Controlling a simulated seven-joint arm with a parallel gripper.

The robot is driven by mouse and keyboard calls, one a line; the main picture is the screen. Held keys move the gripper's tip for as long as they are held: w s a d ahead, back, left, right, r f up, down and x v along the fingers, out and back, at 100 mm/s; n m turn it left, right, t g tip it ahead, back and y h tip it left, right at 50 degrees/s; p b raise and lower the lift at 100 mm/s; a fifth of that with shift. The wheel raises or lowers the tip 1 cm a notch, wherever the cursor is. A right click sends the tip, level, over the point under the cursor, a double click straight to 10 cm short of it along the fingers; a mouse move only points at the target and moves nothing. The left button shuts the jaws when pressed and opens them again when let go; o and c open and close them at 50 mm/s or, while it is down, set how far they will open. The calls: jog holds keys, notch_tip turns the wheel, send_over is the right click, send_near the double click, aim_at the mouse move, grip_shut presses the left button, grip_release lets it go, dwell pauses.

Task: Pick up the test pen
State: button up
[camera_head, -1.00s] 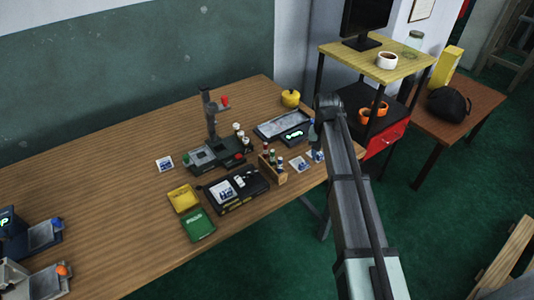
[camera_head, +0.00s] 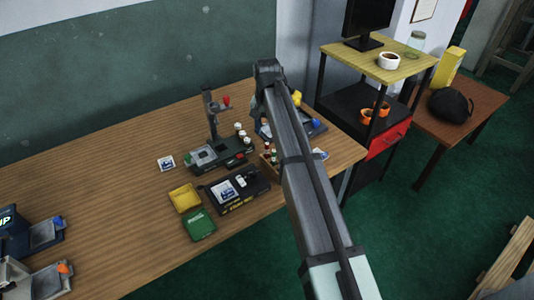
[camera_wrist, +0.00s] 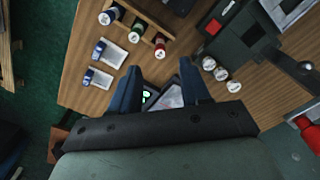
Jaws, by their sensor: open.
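I cannot make out a test pen for certain in either view. A wooden rack holds several white-capped cylinders, a blue one (camera_wrist: 110,15), a green one (camera_wrist: 136,33) and a red one (camera_wrist: 160,47) among them. They may be pens or small bottles. My gripper (camera_wrist: 160,85) is open and empty, with its two blue fingers apart. It points down over a small device with a green display (camera_wrist: 147,97), seen between the fingers. The rack lies beyond the fingers, up and to the left in the wrist view. In the head view my arm hides the gripper and part of the rack.
A dark stand with a red knob (camera_head: 227,101) has several white-capped bottles (camera_wrist: 221,74) beside it, right of my fingers in the wrist view. A black case (camera_head: 238,203), yellow tray (camera_head: 185,198) and green tray (camera_head: 199,225) lie nearer.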

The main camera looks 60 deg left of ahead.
aim_at(267, 144)
jog(key=shift+f, duration=4.25)
jog(key=shift+c, duration=0.4)
grip_shut()
